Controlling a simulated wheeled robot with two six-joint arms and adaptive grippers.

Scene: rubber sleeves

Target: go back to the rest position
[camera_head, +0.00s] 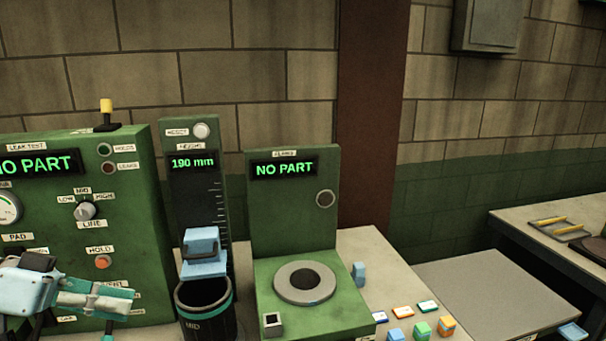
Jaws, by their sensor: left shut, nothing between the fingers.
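My left gripper (118,302) is at the lower left, in front of the green leak test machine (125,200). Its fingers point right and are shut with nothing between them. It is apart from the black bin (206,318) marked MID. My right gripper is not in view.
The height gauge (196,180) reads 190 mm, with a blue block (203,250) above the bin. A grey surface (490,290) farther right is clear.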

